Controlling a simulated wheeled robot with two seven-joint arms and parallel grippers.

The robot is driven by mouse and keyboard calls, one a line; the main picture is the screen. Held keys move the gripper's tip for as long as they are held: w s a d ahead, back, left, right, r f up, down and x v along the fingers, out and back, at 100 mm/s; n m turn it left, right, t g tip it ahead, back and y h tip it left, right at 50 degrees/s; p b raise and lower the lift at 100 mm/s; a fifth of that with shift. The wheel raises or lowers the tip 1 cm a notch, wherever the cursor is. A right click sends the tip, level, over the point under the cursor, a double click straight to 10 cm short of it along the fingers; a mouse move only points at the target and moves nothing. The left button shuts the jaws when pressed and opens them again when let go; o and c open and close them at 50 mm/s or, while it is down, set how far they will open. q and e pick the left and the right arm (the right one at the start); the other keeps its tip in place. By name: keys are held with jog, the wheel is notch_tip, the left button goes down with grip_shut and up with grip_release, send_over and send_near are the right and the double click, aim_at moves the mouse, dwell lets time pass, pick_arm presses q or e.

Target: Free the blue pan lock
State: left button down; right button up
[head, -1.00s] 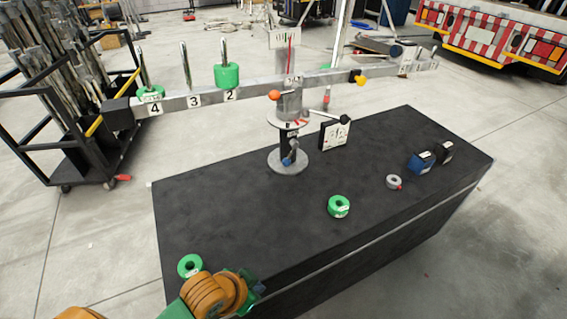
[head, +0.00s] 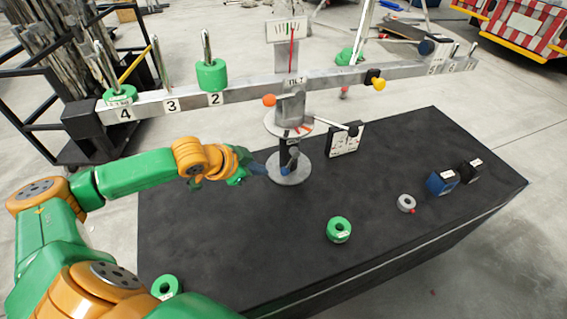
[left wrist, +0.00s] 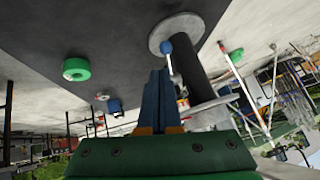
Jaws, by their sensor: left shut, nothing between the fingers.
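The blue pan lock (head: 293,154) is a small blue knob on the dark post of the balance, just above its round grey base (head: 289,172). In the left wrist view the lock (left wrist: 166,47) shows as a blue tip on a thin silver lever, just beyond my fingers. My left gripper (head: 260,169) is shut and empty, with its blue fingers pointing at the post from the left. In the left wrist view the shut fingers (left wrist: 160,75) lie close to the lock; whether they touch it I cannot tell. My right gripper is not in view.
A grey beam (head: 185,101) with green weights crosses above the black table (head: 240,240). A white panel (head: 346,139) stands right of the post. A green ring weight (head: 339,230), a grey ring (head: 406,203) and a blue block (head: 442,182) sit to the right.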

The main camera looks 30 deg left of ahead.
pick_arm(q)
jog(key=b, duration=0.1)
send_near(287, 172)
notch_tip(287, 172, down, 3)
jog(key=w, duration=0.3)
jog(key=shift+w+d+f, duration=0.3)
jog(key=shift+w+f, duration=0.2)
jog(key=shift+w, duration=0.4)
jog(key=shift+f+b, duration=0.1)
jog(key=shift+b, duration=0.2)
jog(key=t+b, duration=0.1)
jog(key=b, duration=0.1)
jog(key=f+t+h+b, duration=0.1)
jog(key=b, duration=0.1)
jog(key=f+t+h+b, duration=0.1)
jog(key=b, duration=0.1)
jog(key=shift+w+d+f+n+b, duration=0.25)
jog(key=shift+w+d+n+b, duration=0.05)
jog(key=shift+d+b, duration=0.1)
jog(key=shift+w+r+b, duration=0.1)
jog(key=shift+b, duration=0.2)
jog(key=shift+w+d+r, duration=0.2)
